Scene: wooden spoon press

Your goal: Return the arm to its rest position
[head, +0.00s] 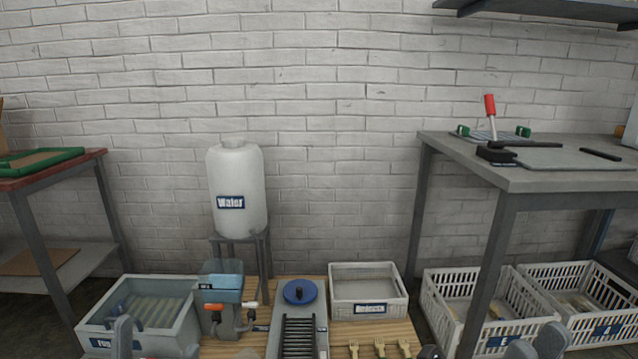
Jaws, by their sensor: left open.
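My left gripper (124,338) shows at the bottom left edge, in front of the grey bin; only its grey upper part is in the picture, and it is open with nothing seen in it. Grey rounded parts, which look like my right gripper (538,345), show at the bottom right in front of the white crates. Its jaws cannot be made out. Most of both arms is below the picture.
A wooden bench holds a grey bin (150,300), a blue-topped machine (222,284), a slatted rack with a blue disc (299,291), a pale tray (367,306) and wooden pieces (380,347). A water tank (237,190) stands behind. A grey table (520,180) rises right.

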